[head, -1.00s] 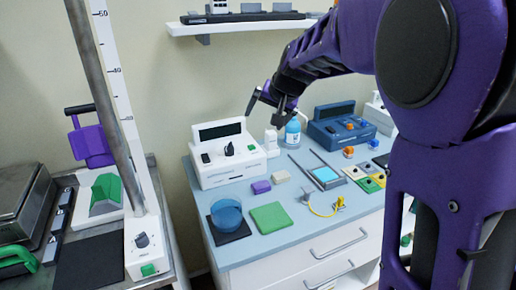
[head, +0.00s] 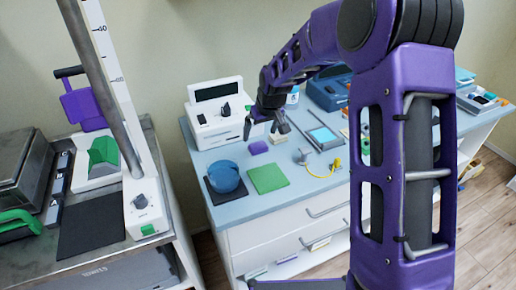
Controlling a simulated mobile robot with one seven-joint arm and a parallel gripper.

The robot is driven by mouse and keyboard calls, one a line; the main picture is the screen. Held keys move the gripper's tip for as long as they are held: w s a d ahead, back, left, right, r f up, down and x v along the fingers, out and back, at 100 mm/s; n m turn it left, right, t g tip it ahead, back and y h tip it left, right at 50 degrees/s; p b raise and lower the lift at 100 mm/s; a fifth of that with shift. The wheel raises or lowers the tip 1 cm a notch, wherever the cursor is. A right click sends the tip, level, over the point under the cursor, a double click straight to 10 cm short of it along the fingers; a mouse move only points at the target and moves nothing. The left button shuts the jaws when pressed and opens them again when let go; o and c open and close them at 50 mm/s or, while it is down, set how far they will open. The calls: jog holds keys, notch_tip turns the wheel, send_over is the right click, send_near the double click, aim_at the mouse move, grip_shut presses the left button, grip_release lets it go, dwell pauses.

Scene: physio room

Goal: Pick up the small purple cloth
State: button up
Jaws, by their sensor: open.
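The small purple cloth (head: 258,147) is a small, flat, folded-looking purple piece lying on the light blue counter top, in front of the white device. My gripper (head: 265,128) is open, with its dark fingers spread and pointing down. It hangs above and slightly behind the cloth in the picture. I see no contact between them, and the exact height gap is hard to tell. Nothing shows between the fingers.
A white device (head: 217,93) stands behind. A blue round container (head: 224,176) on a dark mat and a green square cloth (head: 267,178) lie in front. A pale block (head: 278,139) is close on the right. A yellow cord (head: 322,175) and a blue-screened pad (head: 322,137) lie further right.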

aim_at(258, 145)
jog(key=x, duration=0.7)
jog(key=shift+d+f, duration=0.2)
jog(key=shift+d, duration=0.1)
jog(key=shift+c, duration=0.2)
jog(key=c, duration=1.2)
